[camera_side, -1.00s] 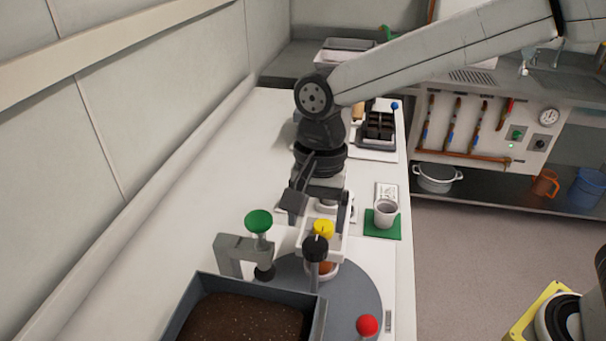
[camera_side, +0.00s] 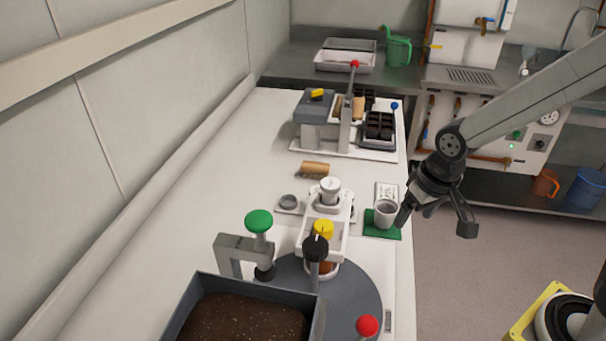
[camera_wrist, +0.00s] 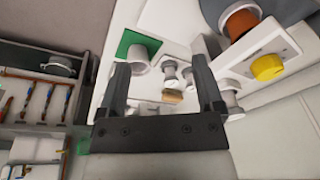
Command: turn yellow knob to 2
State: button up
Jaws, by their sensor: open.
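A yellow knob (camera_side: 323,228) sits on the front of a white device (camera_side: 328,208) on the bench, just behind a black ball handle. It also shows in the wrist view (camera_wrist: 268,68) at the right, seen as a round yellow cap. Its setting and any numbers are too small to read. A second, smaller yellow part (camera_side: 317,93) tops a grey box at the back of the bench. My gripper (camera_side: 435,222) is open and empty, beyond the bench's right edge and right of the yellow knob. Its two spread fingers show in the wrist view (camera_wrist: 160,78).
A grey cup (camera_side: 385,214) stands on a green mat (camera_side: 381,231) between the gripper and device. A green knob (camera_side: 258,221), a black ball handle (camera_side: 315,248), a red ball (camera_side: 367,326) and a soil tray (camera_side: 190,312) crowd the front. The bench's left side is clear.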

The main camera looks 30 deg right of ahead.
jog(key=shift+o, duration=0.2)
jog(key=shift+n+t, duration=0.3)
jog(key=shift+n, duration=0.6)
jog(key=s+d, duration=0.1)
jog(key=d+f, duration=0.1)
jog(key=s+d, duration=0.1)
jog(key=shift+s+d+f, duration=0.2)
jog(key=shift+s+f, duration=0.05)
jog(key=shift+s, duration=0.1)
jog(key=shift+o, duration=0.3)
jog(key=shift+w+a+r+n, duration=0.15)
jog(key=shift+w+a+n, duration=0.1)
jog(key=shift+w+n, duration=0.15)
notch_tip(320, 180, up, 7)
jog(key=n+g, duration=0.2)
jog(key=n, duration=1.8)
send_over(324, 225)
jog(key=shift+s, duration=0.25)
jog(key=shift+m, duration=0.3)
jog(key=shift+f, duration=0.25)
jog(key=shift+w+f, duration=0.15)
jog(key=shift+f, duration=1.75)
jog(key=shift+w+f, duration=0.1)
jog(key=shift+f, duration=1.8)
grip_shut()
